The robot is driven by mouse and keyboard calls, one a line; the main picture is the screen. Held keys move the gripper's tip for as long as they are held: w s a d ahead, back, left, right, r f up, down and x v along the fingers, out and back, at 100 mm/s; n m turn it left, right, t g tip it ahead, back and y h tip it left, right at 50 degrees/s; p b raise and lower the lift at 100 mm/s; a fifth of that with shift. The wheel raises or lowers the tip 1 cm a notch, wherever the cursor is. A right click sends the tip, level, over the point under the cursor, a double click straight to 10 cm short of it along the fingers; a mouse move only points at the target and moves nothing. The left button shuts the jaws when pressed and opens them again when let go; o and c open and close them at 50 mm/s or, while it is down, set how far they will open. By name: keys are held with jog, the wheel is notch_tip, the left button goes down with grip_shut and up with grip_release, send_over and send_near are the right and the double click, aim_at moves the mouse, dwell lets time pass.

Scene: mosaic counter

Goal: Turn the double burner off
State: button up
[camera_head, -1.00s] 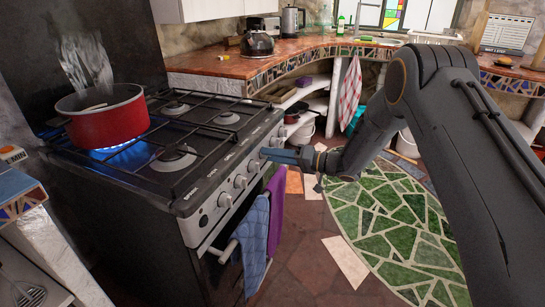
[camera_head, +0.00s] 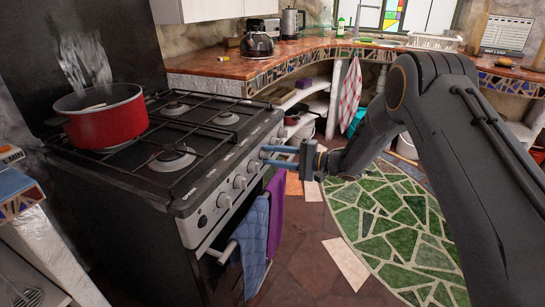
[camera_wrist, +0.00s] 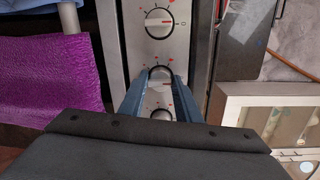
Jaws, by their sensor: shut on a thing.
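The black gas stove (camera_head: 165,165) stands at the left with a row of knobs on its front panel. A red pot (camera_head: 105,122) sits on the left burner (camera_head: 115,148), and no flame shows under it. My gripper (camera_head: 265,156) is at the knob row, its two blue fingers one above the other. In the wrist view the fingers (camera_wrist: 158,88) are shut on a stove knob (camera_wrist: 160,73), one on each side. A free knob (camera_wrist: 158,22) with red marks sits beyond it. The held knob's lower part is partly hidden by my gripper.
A blue towel (camera_head: 252,240) and a purple towel (camera_head: 275,205) hang on the oven handle just below the knobs. A curved counter (camera_head: 300,65) with a kettle (camera_head: 257,44) lies behind.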

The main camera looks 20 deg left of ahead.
jog(key=shift+r+m, duration=0.1)
jog(key=shift+m, duration=0.2)
jog(key=o, duration=1)
jog(key=d, duration=0.7)
jog(key=shift+d+r, duration=0.2)
jog(key=shift+d, duration=0.2)
